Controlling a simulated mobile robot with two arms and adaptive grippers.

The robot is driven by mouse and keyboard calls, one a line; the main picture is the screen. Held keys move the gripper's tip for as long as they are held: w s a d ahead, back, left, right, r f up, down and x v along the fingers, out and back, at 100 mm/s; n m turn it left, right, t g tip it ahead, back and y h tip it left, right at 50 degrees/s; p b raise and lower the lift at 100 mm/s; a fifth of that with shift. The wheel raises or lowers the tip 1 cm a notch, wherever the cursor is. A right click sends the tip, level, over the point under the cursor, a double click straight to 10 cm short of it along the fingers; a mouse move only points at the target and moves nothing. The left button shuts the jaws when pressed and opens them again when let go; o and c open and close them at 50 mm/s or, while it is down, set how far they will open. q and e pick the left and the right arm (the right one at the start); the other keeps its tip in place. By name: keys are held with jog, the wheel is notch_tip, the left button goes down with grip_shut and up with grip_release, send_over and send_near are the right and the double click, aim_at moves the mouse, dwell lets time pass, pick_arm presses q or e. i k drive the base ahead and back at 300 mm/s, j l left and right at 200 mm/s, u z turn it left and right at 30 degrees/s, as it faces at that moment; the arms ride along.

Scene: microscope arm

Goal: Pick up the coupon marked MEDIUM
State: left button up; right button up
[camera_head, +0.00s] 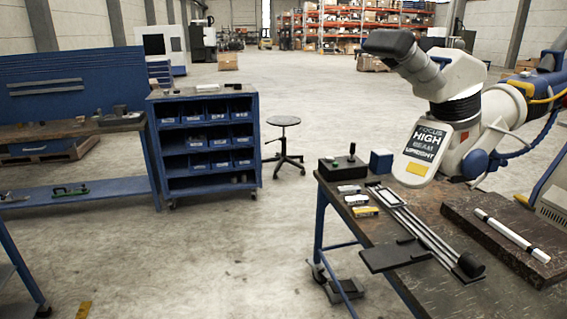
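Three small flat blocks, which look like the coupons, lie in a row near the left edge of the dark workbench (400,283). The far one (349,189) is grey, the middle one (356,199) is pale on top, and the near one (365,211) has a yellow face. Their markings are too small to read, so I cannot tell which is MEDIUM. Neither of my grippers is in view.
A rail fixture (425,232), black control box (343,167), blue box (381,161) and board with a white rod (510,234) occupy the bench.

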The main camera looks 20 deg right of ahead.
aim_at(353, 189)
jog(key=i+z, duration=0.2)
jog(key=i, duration=0.3)
jog(key=i+j+z, duration=0.25)
jog(key=i, duration=0.25)
jog(key=i+j+z, duration=0.2)
jog(key=i, duration=0.3)
jog(key=i+j+z, duration=0.25)
jog(key=i, duration=0.2)
